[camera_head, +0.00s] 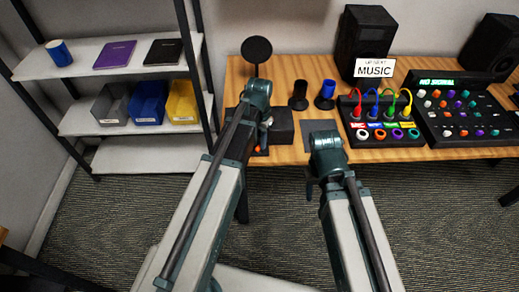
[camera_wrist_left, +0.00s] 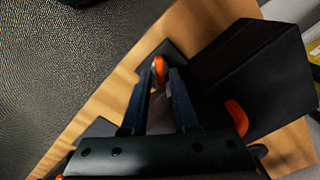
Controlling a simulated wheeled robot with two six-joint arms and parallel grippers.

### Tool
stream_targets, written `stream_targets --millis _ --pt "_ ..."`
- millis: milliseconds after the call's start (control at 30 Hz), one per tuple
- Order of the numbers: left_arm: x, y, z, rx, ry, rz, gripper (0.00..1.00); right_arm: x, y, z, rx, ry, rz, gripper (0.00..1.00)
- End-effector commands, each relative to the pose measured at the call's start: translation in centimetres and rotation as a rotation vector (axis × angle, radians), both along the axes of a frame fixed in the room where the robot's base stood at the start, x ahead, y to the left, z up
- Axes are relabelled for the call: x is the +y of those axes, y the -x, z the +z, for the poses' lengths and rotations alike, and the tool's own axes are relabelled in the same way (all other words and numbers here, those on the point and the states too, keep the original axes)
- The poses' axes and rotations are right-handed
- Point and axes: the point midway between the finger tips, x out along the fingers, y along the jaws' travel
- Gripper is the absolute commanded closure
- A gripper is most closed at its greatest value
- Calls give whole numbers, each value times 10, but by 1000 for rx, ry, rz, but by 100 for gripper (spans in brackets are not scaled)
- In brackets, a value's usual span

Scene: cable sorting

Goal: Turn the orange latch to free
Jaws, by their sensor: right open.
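The orange latch (camera_wrist_left: 159,70) shows between the fingertips of my left gripper (camera_wrist_left: 162,73) in the left wrist view, at the edge of the wooden table. The fingers are close on both sides of it. In the head view a bit of orange (camera_head: 258,149) shows below my left wrist, and the left fingers are mostly hidden by the arm. A black box (camera_head: 282,126) stands right beside it. A second orange curved piece (camera_wrist_left: 237,117) is on the black box in the left wrist view. My right gripper (camera_head: 311,186) is open and empty in front of the table edge.
A shelf (camera_head: 120,121) with bins is at left. The space before the table is clear.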

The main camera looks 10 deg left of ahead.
Motion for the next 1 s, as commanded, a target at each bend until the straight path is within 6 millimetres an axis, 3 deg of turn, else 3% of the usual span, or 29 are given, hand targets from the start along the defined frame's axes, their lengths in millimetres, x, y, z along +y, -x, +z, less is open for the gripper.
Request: stream_targets --millis 100,400,600,1000 --pt "0 0 -12 0 0 0 72 0 0 -12 0 0 0 50" --pt "0 0 -12 0 0 0 72 0 0 -12 0 0 0 50" --pt "0 0 -12 0 0 0 100 0 0 -12 0 0 0 50" --pt "0 0 -12 0 0 -17 100 0 0 -12 0 0 0 50"
